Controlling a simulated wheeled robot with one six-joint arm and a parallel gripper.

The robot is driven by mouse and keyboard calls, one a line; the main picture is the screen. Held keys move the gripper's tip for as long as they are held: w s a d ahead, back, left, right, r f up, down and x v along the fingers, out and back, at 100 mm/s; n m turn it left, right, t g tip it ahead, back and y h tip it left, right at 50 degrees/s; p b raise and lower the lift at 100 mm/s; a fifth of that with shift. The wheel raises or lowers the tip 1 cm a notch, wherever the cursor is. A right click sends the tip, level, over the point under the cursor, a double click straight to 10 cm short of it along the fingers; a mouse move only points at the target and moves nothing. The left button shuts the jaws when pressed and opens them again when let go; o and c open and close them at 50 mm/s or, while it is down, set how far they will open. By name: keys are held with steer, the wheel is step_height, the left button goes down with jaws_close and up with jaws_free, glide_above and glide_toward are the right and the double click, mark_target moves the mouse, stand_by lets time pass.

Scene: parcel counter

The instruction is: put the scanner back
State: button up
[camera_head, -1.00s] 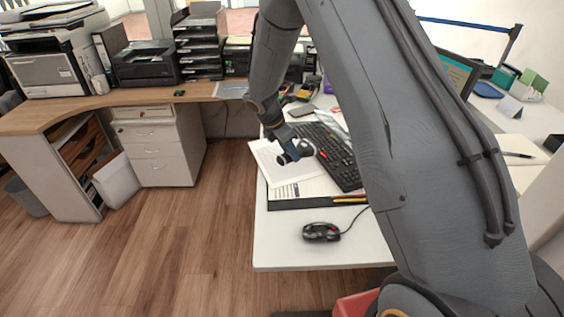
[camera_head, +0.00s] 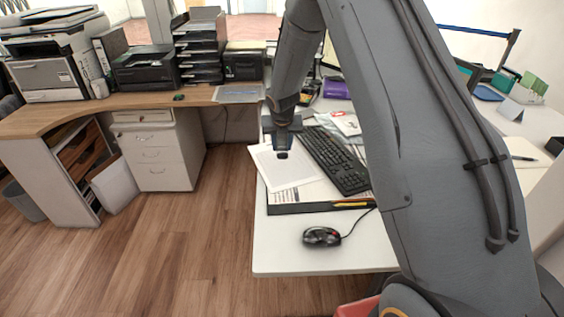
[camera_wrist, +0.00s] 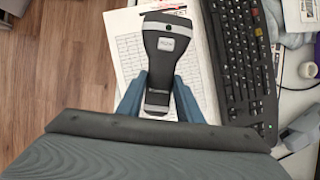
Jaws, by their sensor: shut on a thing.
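The scanner (camera_wrist: 167,42) is black and grey with a pale band around its wide head. In the wrist view it hangs over the printed sheets, head away from me. My gripper (camera_wrist: 159,88) is shut on its handle, with a blue finger on each side. In the head view my gripper (camera_head: 282,143) is over the papers, left of the keyboard. There the scanner (camera_head: 282,155) shows only as a small dark end below the fingers. I cannot make out a holder for it; my arm hides part of the desk.
A black keyboard (camera_head: 335,160) lies right of the papers (camera_head: 300,178). A wired mouse (camera_head: 321,236) is near the desk's front edge. A purple object (camera_head: 336,88) is farther back. Stacked trays (camera_head: 200,48) and a printer (camera_head: 145,66) stand on the wooden counter.

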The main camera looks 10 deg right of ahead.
steer(key=shift+f, duration=3.55)
steer(key=o, duration=1.2)
steer(key=shift+f, duration=0.1)
